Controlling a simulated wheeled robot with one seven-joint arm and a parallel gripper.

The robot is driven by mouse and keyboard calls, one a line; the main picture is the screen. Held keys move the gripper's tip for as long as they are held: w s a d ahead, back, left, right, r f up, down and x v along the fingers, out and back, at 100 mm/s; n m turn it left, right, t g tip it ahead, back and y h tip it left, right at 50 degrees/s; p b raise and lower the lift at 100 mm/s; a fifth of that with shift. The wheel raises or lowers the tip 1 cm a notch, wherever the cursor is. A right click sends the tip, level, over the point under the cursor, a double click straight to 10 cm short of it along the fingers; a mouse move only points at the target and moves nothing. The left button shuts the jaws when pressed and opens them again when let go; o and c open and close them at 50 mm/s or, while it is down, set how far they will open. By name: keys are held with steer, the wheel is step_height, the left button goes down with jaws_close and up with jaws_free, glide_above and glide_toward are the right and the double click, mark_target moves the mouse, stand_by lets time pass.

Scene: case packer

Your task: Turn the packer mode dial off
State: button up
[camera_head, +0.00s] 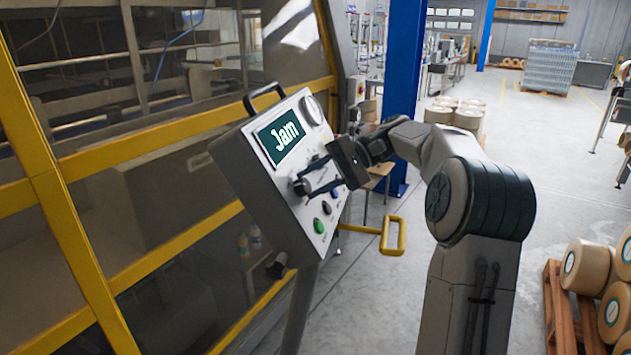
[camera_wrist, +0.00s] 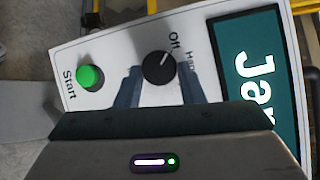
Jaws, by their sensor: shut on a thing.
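The mode dial (camera_wrist: 157,70) is a round black knob on the white face of the control panel (camera_wrist: 110,58). In the wrist view its white pointer line slants up and right, toward the "Off" label; a second label beside it is partly readable. My gripper (camera_wrist: 158,88) has one finger on each side of the dial and is shut on it. In the head view my gripper (camera_head: 305,183) reaches the panel (camera_head: 232,160) from the right. The dial (camera_head: 299,187) shows there at the fingertips, partly covered.
The panel screen (camera_head: 280,137) reads "Jam". A green Start button (camera_wrist: 90,77) sits left of the dial in the wrist view. A yellow-framed machine guard (camera_head: 60,190) stands left of the panel. A yellow handle bar (camera_head: 393,235) is below my arm. A pallet of rolls (camera_head: 560,310) stands right.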

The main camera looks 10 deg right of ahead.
steer(key=shift+n, duration=0.4)
steer(key=o, duration=1)
steer(key=p+v, duration=0.2)
steer(key=v, duration=1.1)
steer(key=shift+d+r+p, duration=0.3)
steer(key=shift+r, duration=0.15)
